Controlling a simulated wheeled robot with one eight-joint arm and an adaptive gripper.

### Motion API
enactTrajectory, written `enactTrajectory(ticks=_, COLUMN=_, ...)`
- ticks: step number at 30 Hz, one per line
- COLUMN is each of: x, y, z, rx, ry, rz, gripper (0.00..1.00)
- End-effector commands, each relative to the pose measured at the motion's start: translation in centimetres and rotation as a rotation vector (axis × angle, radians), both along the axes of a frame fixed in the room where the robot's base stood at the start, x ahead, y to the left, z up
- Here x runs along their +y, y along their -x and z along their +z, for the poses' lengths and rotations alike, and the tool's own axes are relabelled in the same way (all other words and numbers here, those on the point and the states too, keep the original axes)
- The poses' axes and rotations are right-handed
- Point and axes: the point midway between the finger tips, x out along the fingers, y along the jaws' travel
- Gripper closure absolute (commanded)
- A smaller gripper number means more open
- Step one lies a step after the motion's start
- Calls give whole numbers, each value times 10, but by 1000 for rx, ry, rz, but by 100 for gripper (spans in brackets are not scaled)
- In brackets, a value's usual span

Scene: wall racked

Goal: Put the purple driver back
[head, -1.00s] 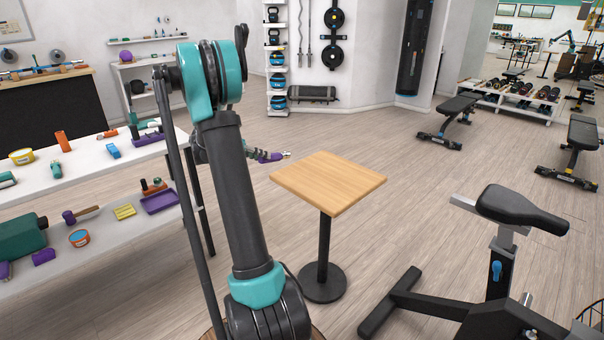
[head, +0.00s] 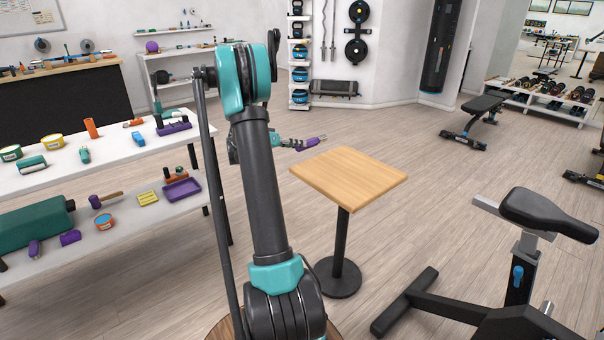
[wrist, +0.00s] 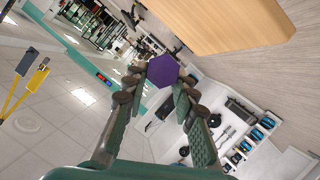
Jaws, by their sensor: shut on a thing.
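My gripper (head: 297,144) is shut on the purple driver (head: 312,141) and holds it out in the air, just beyond the far left edge of the small wooden table. In the wrist view the driver (wrist: 162,70) shows as a purple hexagonal end between my fingertips (wrist: 157,84); the rest of its length is hidden there. On the upper shelf of the white rack at left stands a purple holder (head: 174,129) with dark and teal things at it; its slots are too small to make out.
The small wooden table (head: 348,178) is bare. The white rack (head: 70,172) at left carries several tools and a purple tray (head: 183,196) on its lower shelf. An exercise bike (head: 520,240) stands at right. Floor beyond the table is open.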

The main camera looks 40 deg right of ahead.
Motion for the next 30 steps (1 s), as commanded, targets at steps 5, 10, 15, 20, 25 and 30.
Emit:
enactTrajectory(ticks=5, x=0, y=-1, z=-45, rx=0, ry=0, rz=0, gripper=100)
enactTrajectory(ticks=10, x=0, y=0, z=-78, rx=0, ry=0, rz=0, gripper=100)
enactTrajectory(ticks=15, x=0, y=0, z=-93, rx=0, ry=0, rz=0, gripper=100)
enactTrajectory(ticks=20, x=0, y=0, z=-104, rx=0, ry=0, rz=0, gripper=100)
enactTrajectory(ticks=25, x=0, y=0, z=-129, rx=0, ry=0, rz=0, gripper=100)
enactTrajectory(ticks=30, x=0, y=0, z=-137, rx=0, ry=0, rz=0, gripper=100)
